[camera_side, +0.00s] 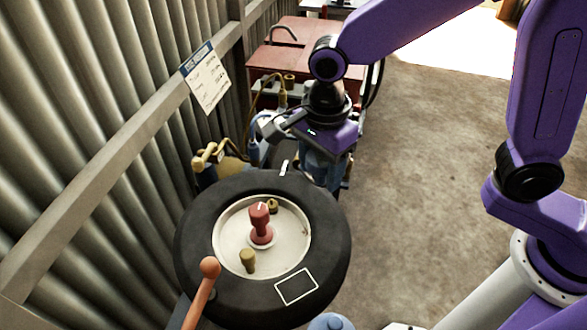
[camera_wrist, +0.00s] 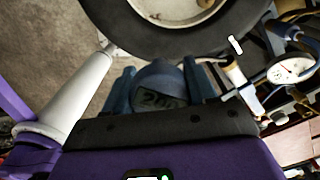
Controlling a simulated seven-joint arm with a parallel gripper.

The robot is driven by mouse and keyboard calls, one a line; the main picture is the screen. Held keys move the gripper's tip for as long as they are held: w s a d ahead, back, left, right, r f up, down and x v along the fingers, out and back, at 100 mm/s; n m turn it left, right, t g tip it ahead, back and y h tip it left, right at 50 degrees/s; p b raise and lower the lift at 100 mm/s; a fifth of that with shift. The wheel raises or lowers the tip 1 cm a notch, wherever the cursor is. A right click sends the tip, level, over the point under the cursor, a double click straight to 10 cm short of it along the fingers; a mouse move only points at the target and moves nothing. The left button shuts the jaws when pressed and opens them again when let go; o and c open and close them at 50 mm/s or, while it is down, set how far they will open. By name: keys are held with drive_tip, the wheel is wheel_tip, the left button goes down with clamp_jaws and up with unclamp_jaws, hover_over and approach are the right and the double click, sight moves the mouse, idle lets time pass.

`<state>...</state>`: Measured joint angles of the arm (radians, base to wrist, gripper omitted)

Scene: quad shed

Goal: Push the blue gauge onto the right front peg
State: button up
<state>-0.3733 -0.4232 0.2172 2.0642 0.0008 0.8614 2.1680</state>
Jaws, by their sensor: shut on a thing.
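My gripper (camera_wrist: 160,88) is shut on the blue gauge (camera_wrist: 158,78), a dark blue rounded body with a display that seems to read 200. The gauge sits between the two blue fingers. In the side view my gripper (camera_side: 325,172) hangs just beyond the tyre's upper right edge, apart from the wheel, and the gauge cannot be made out clearly there. Pale tan peg-like ends (camera_side: 207,156) stick out behind the tyre at the left. I cannot tell which one is the right front peg.
A black tyre (camera_side: 325,235) lies flat with a cream rim (camera_side: 285,245), carrying a red knob (camera_side: 259,215) and brass posts (camera_side: 248,261). An orange-ended handle (camera_side: 208,270) leans at its front. A white dial (camera_wrist: 290,70) and hoses lie nearby. A corrugated wall stands left; open floor (camera_side: 430,190) lies right.

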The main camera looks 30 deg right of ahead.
drive_tip(key=w+d+f+m, duration=0.1)
drive_tip(key=w+d+f, duration=0.1)
drive_tip(key=w+d, duration=0.2)
drive_tip(key=w+d+f+m, duration=0.2)
drive_tip(key=w+d, duration=0.3)
drive_tip(key=d, duration=0.4)
drive_tip(key=w+d+f+m, duration=0.1)
drive_tip(key=w+d+f, duration=0.2)
drive_tip(key=w+d, duration=0.2)
drive_tip(key=shift+w+d, duration=0.15)
drive_tip(key=shift+d, duration=0.9)
drive_tip(key=shift+d+f+m, duration=0.1)
drive_tip(key=shift+f+m, duration=0.1)
drive_tip(key=shift+m, duration=0.1)
drive_tip(key=shift+f, duration=2.75)
drive_tip(key=shift+f, duration=0.65)
drive_tip(key=o, duration=0.9)
